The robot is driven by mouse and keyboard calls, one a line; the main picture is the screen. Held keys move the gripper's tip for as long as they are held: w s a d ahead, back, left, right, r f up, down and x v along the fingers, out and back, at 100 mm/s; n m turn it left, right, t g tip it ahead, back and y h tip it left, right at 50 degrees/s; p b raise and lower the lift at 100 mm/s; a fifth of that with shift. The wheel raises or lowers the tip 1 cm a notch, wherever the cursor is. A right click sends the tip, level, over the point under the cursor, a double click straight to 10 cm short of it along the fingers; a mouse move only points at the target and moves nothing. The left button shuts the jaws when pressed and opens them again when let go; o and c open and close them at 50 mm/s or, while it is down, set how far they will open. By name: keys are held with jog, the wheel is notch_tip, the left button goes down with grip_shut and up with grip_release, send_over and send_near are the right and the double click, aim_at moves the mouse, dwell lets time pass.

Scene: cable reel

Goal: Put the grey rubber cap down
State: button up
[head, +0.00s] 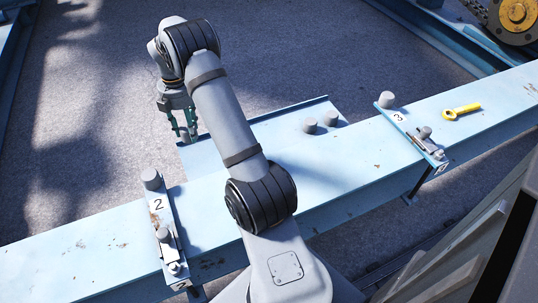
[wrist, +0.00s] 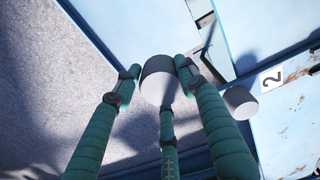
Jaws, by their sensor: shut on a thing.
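My gripper (head: 184,129) hangs near the left end of a light-blue side plate (head: 205,155) in the head view. In the wrist view its green fingers (wrist: 155,78) are shut on a grey rubber cap (wrist: 158,82), round and pale on its visible face. Pale blue metal shows beyond the cap; I cannot tell whether the cap touches it. Two similar grey caps (head: 310,125) (head: 330,118) stand upright toward the plate's right end. Another grey cap (head: 151,179) is at the bracket marked 2 (head: 158,208), and it also shows in the wrist view (wrist: 240,101).
A long light-blue beam (head: 100,250) crosses the scene. The bracket marked 3 (head: 400,118) sits on it, with a grey cap (head: 386,99) at its far end. A yellow tool (head: 461,111) lies to its right. The plate's middle looks clear.

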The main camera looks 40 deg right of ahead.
jog(key=n+b, duration=0.2)
send_near(205, 161)
notch_tip(205, 161, down, 6)
jog(key=b, duration=0.3)
jog(key=shift+b, duration=0.4)
jog(key=shift+f, duration=0.1)
jog(key=shift+f, duration=0.15)
jog(key=o, duration=1.1)
jog(key=shift+o, duration=0.2)
notch_tip(205, 161, up, 13)
jog(key=p, duration=0.4)
jog(key=shift+f, duration=0.2)
